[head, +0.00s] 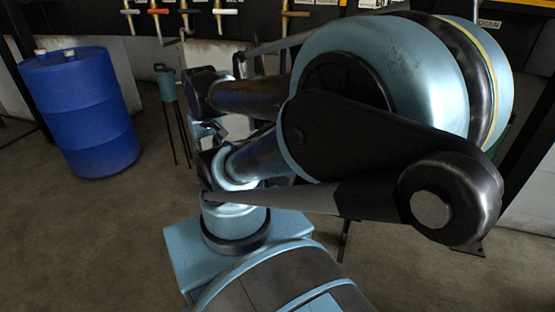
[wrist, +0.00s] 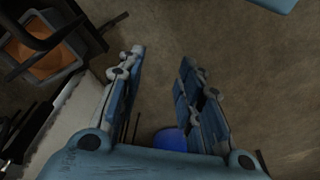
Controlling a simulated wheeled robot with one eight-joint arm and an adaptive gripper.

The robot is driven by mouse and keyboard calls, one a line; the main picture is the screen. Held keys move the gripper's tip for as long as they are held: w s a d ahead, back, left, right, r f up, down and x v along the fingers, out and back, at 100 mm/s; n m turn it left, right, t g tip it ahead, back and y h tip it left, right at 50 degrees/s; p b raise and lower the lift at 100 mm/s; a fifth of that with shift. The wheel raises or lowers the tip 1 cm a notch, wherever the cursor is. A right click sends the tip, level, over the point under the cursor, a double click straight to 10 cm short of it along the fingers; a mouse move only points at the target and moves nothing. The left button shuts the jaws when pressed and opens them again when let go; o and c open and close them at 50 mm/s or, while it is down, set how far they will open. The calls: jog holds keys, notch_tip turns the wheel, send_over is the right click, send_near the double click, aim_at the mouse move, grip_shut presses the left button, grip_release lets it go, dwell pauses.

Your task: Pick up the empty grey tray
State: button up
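I cannot make out the fingers clearly there.
A blue barrel (head: 82,115) stands at the left; a blue patch, perhaps the barrel, shows low in the wrist view. A thin-legged stand (head: 168,90) is beside my arm. Pipes with valves (head: 190,8) line the back wall.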

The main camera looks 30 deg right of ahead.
jog(key=shift+o, duration=0.3)
jog(key=shift+w+a, duration=0.1)
jog(key=shift+w, duration=0.05)
jog(key=shift+o, duration=0.7)
jog(key=shift+s+r, duration=0.15)
jog(key=shift+s, duration=0.05)
jog(key=w+d+r+m, duration=0.2)
jog(key=w+d+r, duration=0.15)
jog(key=w, duration=0.25)
jog(key=w+d+r+m, duration=0.1)
jog(key=w+d+r, duration=0.25)
jog(key=w, duration=0.25)
jog(key=w+d+f+m+g, duration=0.1)
jog(key=w+d+f+m, duration=0.15)
jog(key=w+d, duration=0.75)
jog(key=w+d+f+m+g, duration=0.15)
jog(key=w+d+f, duration=0.4)
jog(key=d, duration=0.85)
jog(key=w+d+f+m, duration=0.1)
jog(key=d+f+m, duration=0.1)
jog(key=d+f, duration=0.35)
jog(key=w+d+f+m, duration=0.1)
jog(key=w+d+f, duration=0.15)
jog(key=d, duration=0.65)
jog(key=f, duration=1.7)
jog(key=shift+s+a+f, duration=0.1)
jog(key=shift+s+f, duration=0.15)
jog(key=shift+s, duration=0.05)
grip_shut()
